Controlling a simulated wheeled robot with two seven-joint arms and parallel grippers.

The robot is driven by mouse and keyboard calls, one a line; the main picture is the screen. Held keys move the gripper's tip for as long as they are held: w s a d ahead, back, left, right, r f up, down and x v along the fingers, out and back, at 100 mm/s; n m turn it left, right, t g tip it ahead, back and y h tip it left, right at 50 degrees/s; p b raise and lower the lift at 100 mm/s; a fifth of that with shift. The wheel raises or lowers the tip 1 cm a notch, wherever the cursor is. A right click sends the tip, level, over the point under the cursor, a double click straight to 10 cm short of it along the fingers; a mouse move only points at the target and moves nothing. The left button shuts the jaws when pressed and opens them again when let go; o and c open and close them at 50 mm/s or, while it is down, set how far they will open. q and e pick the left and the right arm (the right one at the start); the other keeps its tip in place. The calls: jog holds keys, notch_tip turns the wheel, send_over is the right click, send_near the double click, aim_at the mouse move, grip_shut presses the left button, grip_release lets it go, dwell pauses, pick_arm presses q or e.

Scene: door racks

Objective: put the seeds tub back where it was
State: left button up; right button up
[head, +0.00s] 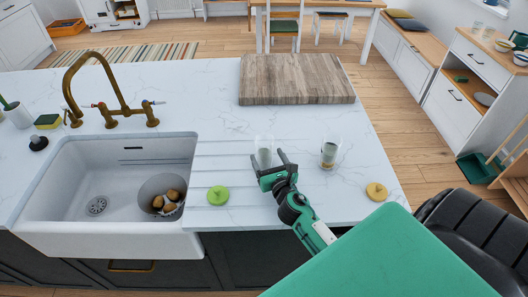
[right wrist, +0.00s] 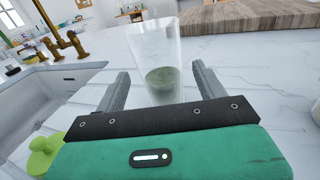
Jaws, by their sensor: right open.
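A clear tub (head: 264,146) with greenish-grey contents low inside stands upright on the white worktop, right of the sink. My right gripper (head: 268,158) is open at this tub, one finger to each side. In the right wrist view the tub (right wrist: 155,50) rises between the open fingers (right wrist: 161,82), with gaps visible beside it. A second clear tub (head: 330,153) with pale and dark contents stands to the right. I see no readable label, so I cannot tell which is the seeds tub. My left gripper is not in view.
A green lid-like disc (head: 218,195) lies left of my gripper, and a yellow one (head: 376,191) lies near the right edge. A wooden board (head: 295,79) is at the back. The sink (head: 108,190) holds a bowl (head: 161,187) of brown items. Ribbed worktop lies between.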

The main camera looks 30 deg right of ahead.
jog(key=b+v, duration=0.1)
jog(key=v, duration=0.4)
jog(key=shift+s+a+f, duration=0.1)
jog(key=shift+s, duration=0.25)
jog(key=shift+s+a, duration=0.15)
jog(key=shift+s, duration=0.45)
